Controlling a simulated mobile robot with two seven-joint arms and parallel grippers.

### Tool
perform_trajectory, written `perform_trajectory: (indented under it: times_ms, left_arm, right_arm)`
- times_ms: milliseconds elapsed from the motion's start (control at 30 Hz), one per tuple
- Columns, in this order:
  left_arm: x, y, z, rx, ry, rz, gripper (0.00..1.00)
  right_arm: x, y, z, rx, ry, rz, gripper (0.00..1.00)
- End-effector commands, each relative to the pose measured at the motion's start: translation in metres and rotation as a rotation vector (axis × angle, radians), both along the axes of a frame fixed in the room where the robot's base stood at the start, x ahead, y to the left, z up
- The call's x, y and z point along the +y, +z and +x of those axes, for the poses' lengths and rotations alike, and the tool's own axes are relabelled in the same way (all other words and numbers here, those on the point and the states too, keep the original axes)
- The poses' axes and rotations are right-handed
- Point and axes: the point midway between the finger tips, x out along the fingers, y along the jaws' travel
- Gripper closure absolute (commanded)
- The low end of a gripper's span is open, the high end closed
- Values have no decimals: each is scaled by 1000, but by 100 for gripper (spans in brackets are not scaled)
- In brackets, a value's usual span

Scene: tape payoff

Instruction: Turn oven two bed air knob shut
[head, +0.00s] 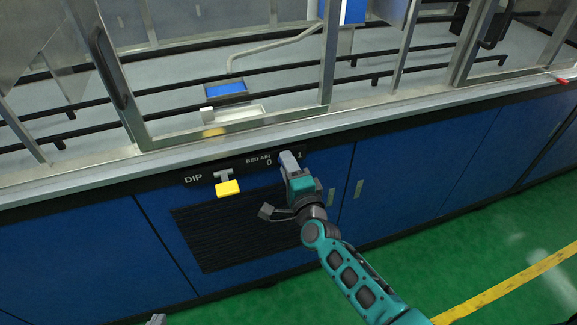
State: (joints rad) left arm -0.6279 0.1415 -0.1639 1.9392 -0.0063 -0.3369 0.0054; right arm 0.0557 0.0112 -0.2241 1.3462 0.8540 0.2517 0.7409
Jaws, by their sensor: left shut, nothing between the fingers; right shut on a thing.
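The bed air control is on a dark label strip (258,161) along the front of the blue cabinet, with "BED AIR" above a 0 on the left and a 1 on the right. My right gripper (288,160) reaches the strip between the 0 and the 1 and is shut on the bed air knob. The fingers hide the knob, so its angle cannot be told. No oven number is readable. Only the grey tip of my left gripper (157,319) shows at the bottom edge, shut and empty, well away from the strip.
A yellow DIP handle (228,188) sticks out left of my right gripper. A black louvred grille (225,238) lies below. A metal ledge (390,108) and upright frames run above the strip. Green floor (500,240) is open at the right.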

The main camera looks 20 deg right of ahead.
Motion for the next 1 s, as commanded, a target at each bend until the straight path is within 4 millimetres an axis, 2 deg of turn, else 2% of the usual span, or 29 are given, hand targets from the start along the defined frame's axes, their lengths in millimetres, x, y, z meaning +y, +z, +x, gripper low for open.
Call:
perform_trajectory:
  times_ms: [167, 200, 400, 633, 767, 867, 1000]
  left_arm:
    - [0, 0, 0, -1, 0, 0, 100]
    - [0, 0, 0, -1, 0, 0, 100]
    - [0, 1, 2, -4, -1, 0, 100]
    - [0, 3, 3, -9, 0, 0, 100]
    - [0, 4, 3, -9, 0, 0, 100]
    - [1, 6, 4, -10, 0, 2, 100]
    - [1, 9, 4, -10, 0, 2, 100]
  right_arm:
    - [0, 3, 1, -5, 0, -2, 95]
    - [0, 3, 1, -5, 0, -2, 62]
    - [0, 2, 1, -4, 0, -1, 43]
    - [0, 1, 0, -2, 0, 0, 43]
    - [0, 0, -7, 0, 0, 0, 43]
    - [-1, 1, -20, 0, 0, 0, 43]
    - [-2, 0, -48, 1, 0, 0, 43]
